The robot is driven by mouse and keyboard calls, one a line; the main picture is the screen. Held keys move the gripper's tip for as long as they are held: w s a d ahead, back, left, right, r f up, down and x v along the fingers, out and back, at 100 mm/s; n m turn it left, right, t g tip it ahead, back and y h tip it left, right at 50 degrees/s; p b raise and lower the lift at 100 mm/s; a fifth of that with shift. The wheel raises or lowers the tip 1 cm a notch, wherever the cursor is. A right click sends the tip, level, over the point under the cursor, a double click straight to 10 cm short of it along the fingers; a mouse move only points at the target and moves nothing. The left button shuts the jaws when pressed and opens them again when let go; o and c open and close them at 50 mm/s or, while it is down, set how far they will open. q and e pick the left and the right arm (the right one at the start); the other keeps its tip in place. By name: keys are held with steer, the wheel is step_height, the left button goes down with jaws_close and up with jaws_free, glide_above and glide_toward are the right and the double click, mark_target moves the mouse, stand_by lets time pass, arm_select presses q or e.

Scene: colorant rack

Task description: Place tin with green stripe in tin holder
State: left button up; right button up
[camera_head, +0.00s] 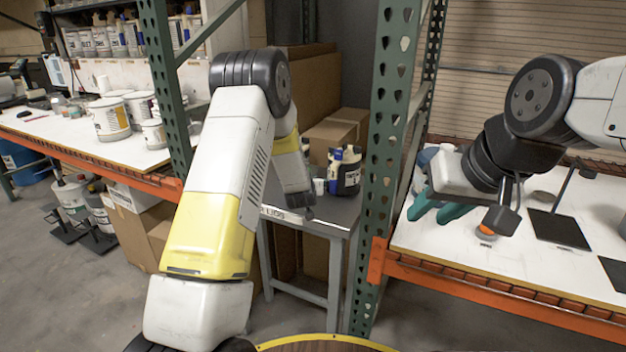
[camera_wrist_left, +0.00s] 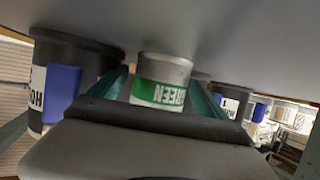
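The tin with green stripe (camera_wrist_left: 162,82) shows in the left wrist view, which is upside down. It is a small pale tin with a green label and stands against the grey tabletop (camera_wrist_left: 225,35). My left gripper (camera_wrist_left: 160,92) is open, with one teal finger on each side of the tin; whether they touch it is unclear. In the head view a small white tin (camera_head: 319,187) beside my left wrist may be the same one. My right gripper (camera_head: 428,215) is open and empty over the white table at right. I cannot clearly identify the tin holder.
Black containers with blue handles (camera_head: 346,172) stand close beside the tin; one (camera_wrist_left: 72,80) is close to the left finger. A green rack post (camera_head: 385,150) separates the grey table from the right table (camera_head: 440,250). Black plates (camera_head: 558,230) lie there.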

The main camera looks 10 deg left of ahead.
arm_select(q)
steer(key=shift+r, duration=0.15)
steer(key=v, duration=1.2)
steer(key=s+r+g+h, duration=0.3)
steer(key=s+r, duration=0.9)
steer(key=r, duration=0.1)
steer(key=s+a+r+g, duration=0.2)
steer(key=s, duration=0.9)
steer(key=s+a+r+m+g, duration=0.1)
steer(key=s+g, duration=0.1)
steer(key=s, duration=0.9)
steer(key=shift+s+a+r, duration=0.25)
steer(key=shift+a+r, duration=0.15)
steer(key=shift+o, duration=0.4)
